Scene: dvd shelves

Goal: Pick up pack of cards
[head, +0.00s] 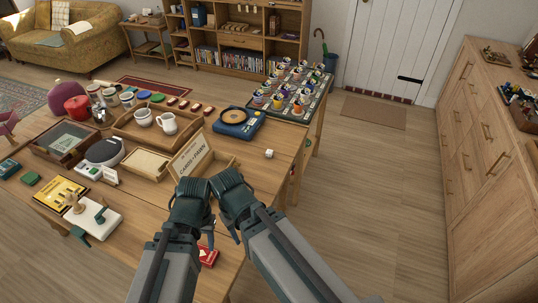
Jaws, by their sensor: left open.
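A small red pack of cards (208,257) lies near the right front edge of the wooden table, partly hidden by my arms. My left gripper (196,207) is open, above the table and just behind the pack in the picture. My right gripper (234,203) is close beside it on the right. Its fingers point down, and I cannot tell whether they are open or shut. I see no contact between either gripper and the pack.
A wooden box with a lettered card (190,157) stands just behind my grippers. A white die (269,153) and a blue round-topped device (238,122) are nearby. Trays and mugs crowd the left. Floor is clear right of the table, before a long wooden cabinet (490,140).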

